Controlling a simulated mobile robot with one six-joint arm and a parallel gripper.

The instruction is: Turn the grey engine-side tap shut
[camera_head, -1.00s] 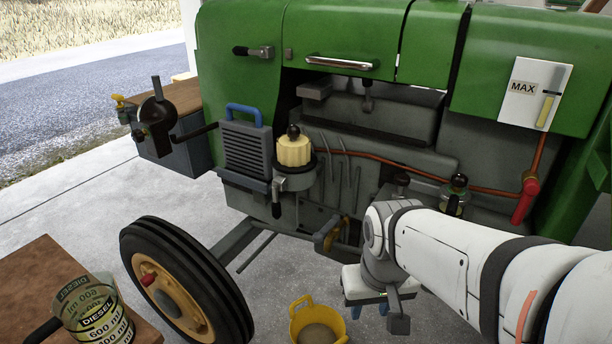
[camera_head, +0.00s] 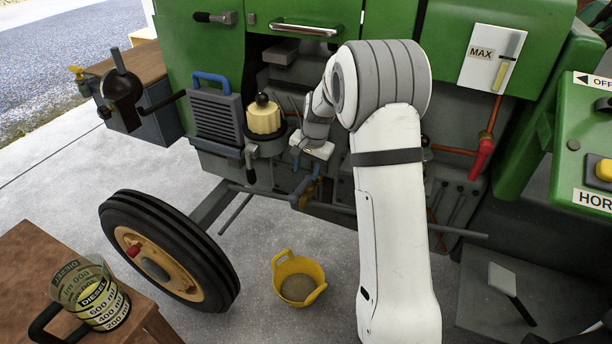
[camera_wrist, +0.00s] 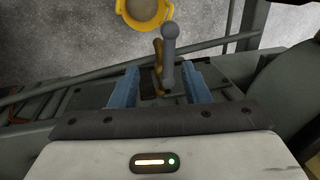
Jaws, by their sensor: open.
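A grey lever with a round knob (camera_wrist: 170,38), which looks like the tap's handle, shows in the wrist view. It points away from my wrist, toward the top of the picture. My gripper (camera_wrist: 161,70) is open, with one blue finger on each side of the lever's lower part. I see gaps and no clear contact. A brass-coloured part (camera_wrist: 158,48) lies just left of the lever; a brass part also shows below my wrist in the head view (camera_head: 303,193). The tap's body is mostly hidden. In the head view my wrist is at the engine side, right of the filter.
A cream filter bowl (camera_head: 264,118) and its black-handled valve (camera_head: 250,165) are left of my wrist. A yellow bucket (camera_head: 298,287) stands on the floor below. A red-handled lever (camera_head: 481,158) is at the right. The front wheel (camera_head: 165,260) is at lower left.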

